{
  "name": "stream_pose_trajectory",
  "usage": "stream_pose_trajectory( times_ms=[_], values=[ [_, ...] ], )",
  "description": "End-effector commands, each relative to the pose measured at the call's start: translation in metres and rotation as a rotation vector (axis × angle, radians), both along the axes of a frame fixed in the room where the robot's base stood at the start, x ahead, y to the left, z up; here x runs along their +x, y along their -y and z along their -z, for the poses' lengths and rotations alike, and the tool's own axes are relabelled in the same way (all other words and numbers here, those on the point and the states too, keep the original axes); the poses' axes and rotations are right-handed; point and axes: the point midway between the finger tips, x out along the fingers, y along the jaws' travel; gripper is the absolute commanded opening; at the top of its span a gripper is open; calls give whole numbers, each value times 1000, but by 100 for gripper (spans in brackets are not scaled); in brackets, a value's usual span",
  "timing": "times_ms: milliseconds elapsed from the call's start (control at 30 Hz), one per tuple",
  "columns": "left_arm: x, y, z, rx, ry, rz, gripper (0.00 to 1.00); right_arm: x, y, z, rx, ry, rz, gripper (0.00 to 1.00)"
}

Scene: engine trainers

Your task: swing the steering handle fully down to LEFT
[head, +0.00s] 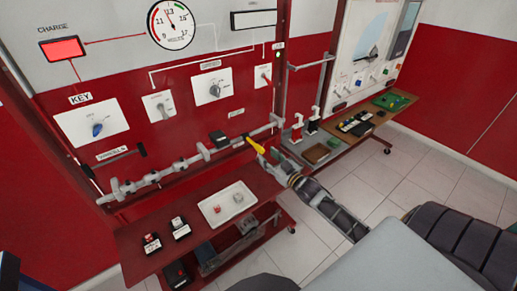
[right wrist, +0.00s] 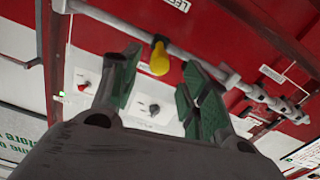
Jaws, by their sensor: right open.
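The steering handle (head: 257,146) is a short yellow lever at the right part of the grey horizontal bar on the red panel. In the head view it slants out and down to the right. In the right wrist view its rounded yellow end (right wrist: 160,60) shows between and beyond my fingers. My right gripper (head: 274,160) is at the handle's lower right. In the wrist view the right gripper (right wrist: 163,72) is open with green-padded fingers spread; contact with the handle cannot be told. A partly cut-off white label (right wrist: 262,10) starts with "LE". My left gripper is not in view.
The grey bar (head: 160,182) with clamps runs along the panel. Below it a red bench (head: 150,232) carries a white tray (head: 228,204) and small black blocks. Panel knobs (head: 215,89) are above the bar. A wooden side table (head: 350,136) stands at right.

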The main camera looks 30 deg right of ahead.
Motion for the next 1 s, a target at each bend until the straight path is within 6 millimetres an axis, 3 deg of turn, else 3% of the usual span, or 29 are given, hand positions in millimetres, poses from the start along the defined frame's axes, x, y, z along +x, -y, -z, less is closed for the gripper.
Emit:
stream_pose_trajectory(
  times_ms=[1000],
  values=[
    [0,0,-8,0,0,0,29,69,-5,0,-1,0,1,45]
  ],
)
